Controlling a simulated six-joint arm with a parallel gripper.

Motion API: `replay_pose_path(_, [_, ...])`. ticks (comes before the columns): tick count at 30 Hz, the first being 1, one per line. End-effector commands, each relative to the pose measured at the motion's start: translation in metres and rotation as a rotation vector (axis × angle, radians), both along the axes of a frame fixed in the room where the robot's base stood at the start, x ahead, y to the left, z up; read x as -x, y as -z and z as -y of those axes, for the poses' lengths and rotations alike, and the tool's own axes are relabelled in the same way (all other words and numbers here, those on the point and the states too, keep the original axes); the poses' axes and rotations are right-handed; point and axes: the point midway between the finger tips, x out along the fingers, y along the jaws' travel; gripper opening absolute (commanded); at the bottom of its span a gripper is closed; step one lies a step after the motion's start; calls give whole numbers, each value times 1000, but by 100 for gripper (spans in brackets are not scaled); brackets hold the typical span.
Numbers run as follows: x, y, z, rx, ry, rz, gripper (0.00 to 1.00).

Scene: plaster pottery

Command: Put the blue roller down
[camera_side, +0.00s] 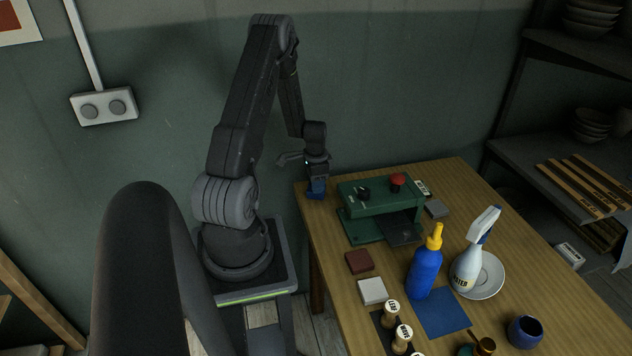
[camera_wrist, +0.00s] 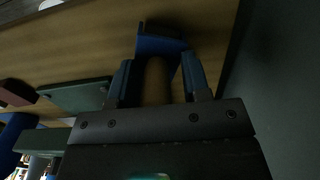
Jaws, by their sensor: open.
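My gripper (camera_side: 316,180) is low over the far left corner of the table, pointing down. In the wrist view my gripper (camera_wrist: 159,78) is open, with one finger on each side of a brown cylindrical part. A blue piece (camera_wrist: 162,45) lies just beyond the fingertips, and the brown part runs toward it; together they look like the blue roller. In the side view blue shows at the table corner, on the roller (camera_side: 315,194), below my gripper. Whether the fingers touch the brown part, I cannot tell.
A green press (camera_side: 380,208) with a red knob stands just right of my gripper. A blue bottle (camera_side: 425,274), a white spray bottle (camera_side: 466,268), a saucer (camera_side: 492,279) and a blue cup (camera_side: 525,332) stand nearer. The wall (camera_side: 150,170) is close behind.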

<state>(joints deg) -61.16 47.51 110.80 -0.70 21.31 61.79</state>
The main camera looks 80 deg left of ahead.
Motion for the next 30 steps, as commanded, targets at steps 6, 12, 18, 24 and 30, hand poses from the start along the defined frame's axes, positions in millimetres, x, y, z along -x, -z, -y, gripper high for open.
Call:
replay_pose_path(6, [2, -17, 5, 14, 2, -8, 52])
replay_pose_path(12, [2, -62, 3, 7, 2, -4, 52])
replay_pose_path(18, [2, -102, 2, 7, 1, -4, 52])
replay_pose_path(24, [2, -125, 2, 9, 1, -5, 52])
replay_pose_path(30, [-19, -157, 27, -23, 10, 15, 52])
